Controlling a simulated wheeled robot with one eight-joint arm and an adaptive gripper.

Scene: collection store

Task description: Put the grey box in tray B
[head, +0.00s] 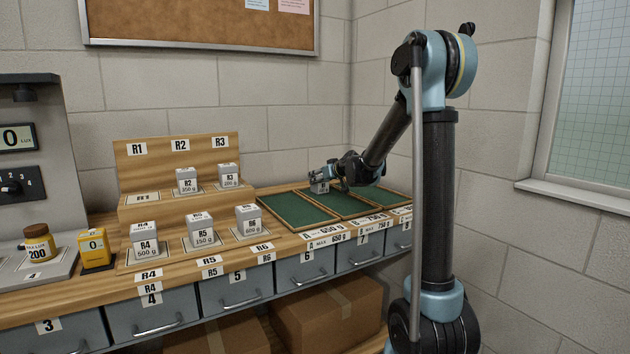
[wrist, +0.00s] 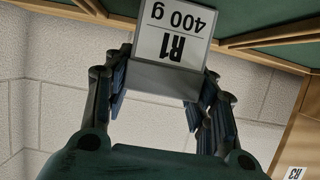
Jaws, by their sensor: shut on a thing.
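My gripper (head: 325,178) is shut on a grey box (head: 319,188) and holds it over the rear part of the green-lined trays. In the wrist view the box (wrist: 172,42) sits between the two fingers, its white label reading R1, 400 g. Three trays lie side by side: the left one (head: 293,210), the middle one (head: 338,203), taken to be tray B, and the right one (head: 379,196). The front labels read A, MAX 650 g and B, 750 g; the rightmost label is too small to read. The box's height above the trays is hard to tell.
A stepped wooden rack (head: 180,150) left of the trays holds several grey labelled boxes; its R1 spot (head: 142,198) is empty. A wall closes off the back.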

